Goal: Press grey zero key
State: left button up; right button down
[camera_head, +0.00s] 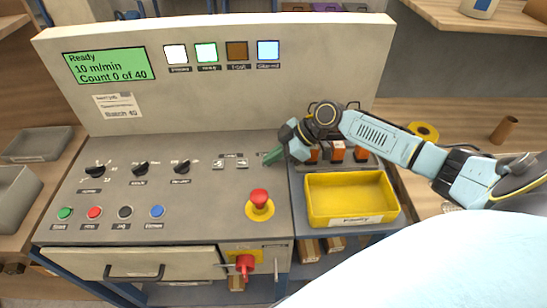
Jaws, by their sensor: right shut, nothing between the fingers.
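A small group of keys sits on the sloping grey panel (190,215), right of the dark rotary knobs. Two pale keys show there, a left one (218,165) and a right one (242,163); their labels are too small to read, so I cannot tell which is the grey zero key. My right gripper (271,158) is shut and empty, its dark green tips at the panel just right of these keys. It hides the panel behind it, and I cannot tell whether it touches a key. My left gripper is not in view.
A red mushroom button (260,199) stands up in front of the gripper. A yellow bin (350,197) and orange switches (337,151) lie to the right, under my forearm. The green display (109,66) reads "Ready", "10 m/min", "Count 0 of 40". Coloured buttons line the left front.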

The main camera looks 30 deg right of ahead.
jog(key=shift+s+f, duration=0.4)
jog(key=shift+f, duration=0.3)
jog(key=shift+r, duration=0.3)
jog(key=r+p, duration=0.2)
jog(key=r, duration=0.1)
jog(key=r+p, duration=0.1)
jog(key=r, duration=0.1)
jog(key=shift+w+d+r+p, duration=0.2)
jog(key=shift+d+p, duration=0.1)
jog(key=shift+p, duration=0.1)
jog(key=b+v, duration=0.1)
jog(key=v, duration=0.8)
jog(key=shift+w+r, duration=0.1)
jog(key=shift+r, duration=0.05)
